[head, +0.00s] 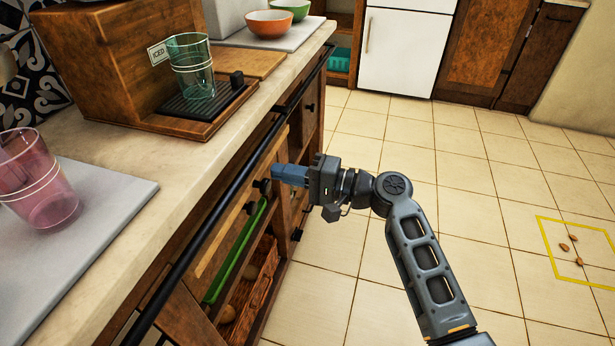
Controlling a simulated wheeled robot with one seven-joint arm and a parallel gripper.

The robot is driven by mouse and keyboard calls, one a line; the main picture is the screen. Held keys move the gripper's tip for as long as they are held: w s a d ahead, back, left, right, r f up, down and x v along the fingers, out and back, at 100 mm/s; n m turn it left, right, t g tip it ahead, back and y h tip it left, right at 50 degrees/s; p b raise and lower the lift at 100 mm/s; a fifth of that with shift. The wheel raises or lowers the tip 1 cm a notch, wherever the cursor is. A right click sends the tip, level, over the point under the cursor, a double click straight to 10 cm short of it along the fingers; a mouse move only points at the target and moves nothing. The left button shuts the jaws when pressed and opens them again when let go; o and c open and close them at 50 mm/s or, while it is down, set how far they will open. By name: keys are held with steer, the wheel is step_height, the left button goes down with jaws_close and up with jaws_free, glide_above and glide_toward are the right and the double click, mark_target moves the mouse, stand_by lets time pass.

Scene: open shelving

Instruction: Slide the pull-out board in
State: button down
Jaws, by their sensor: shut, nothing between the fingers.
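A light wooden board edge (228,232) runs along the cabinet front just under the counter and looks like the pull-out board. How far it sticks out is hard to tell from this angle. Two dark knobs show at the front, an upper one (262,186) and a lower one (250,208). My gripper (278,173), with blue fingers, is shut and empty. It points left at the cabinet front, its tips close to the upper knob. I cannot tell whether they touch it. My gripper hides part of the front behind it.
A black rail (215,215) runs along the edge of the stone counter (120,155). A green edge (236,255) and a wicker basket (256,278) show lower in the cabinet. Tiled floor (330,270) is open to the right; brown bits (572,240) lie in a yellow outline.

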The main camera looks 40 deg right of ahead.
mark_target(263, 168)
steer(key=shift+w+a, duration=0.45)
steer(key=shift+w, duration=0.15)
steer(key=b+x, duration=0.1)
steer(key=x, duration=0.3)
steer(key=shift+w+a, duration=0.2)
steer(key=shift+w, duration=0.15)
steer(key=shift+a+r, duration=0.1)
steer(key=shift+r, duration=0.05)
